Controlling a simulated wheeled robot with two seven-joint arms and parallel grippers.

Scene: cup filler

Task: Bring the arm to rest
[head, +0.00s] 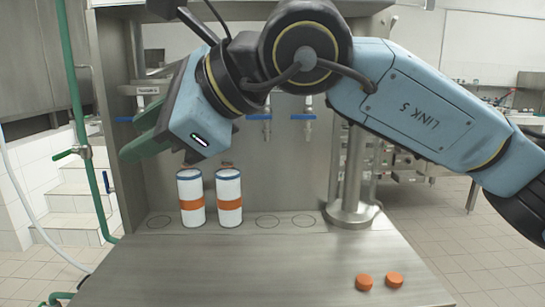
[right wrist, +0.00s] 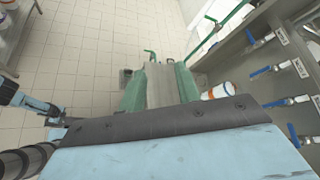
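My right arm comes in from the right across the upper head view. Its gripper (head: 140,146), with green fingers, is up at the left, above and left of two white cups. In the right wrist view the fingers (right wrist: 160,90) are apart with nothing held between them. The left cup (head: 191,198) and the right cup (head: 229,197) have orange bands and blue rims, and stand upright on the steel worktop. One cup (right wrist: 218,91) shows partly in the right wrist view. A blue arm part at that view's left edge seems to be my left arm; its fingers are not clear.
The worktop (head: 250,262) has empty marked circles beside the cups. Two orange caps, the left one (head: 364,282) and the right one (head: 394,279), lie at its front right. Blue-handled taps (head: 308,117) and a steel post (head: 352,180) stand behind. A green pipe (head: 84,140) runs at left.

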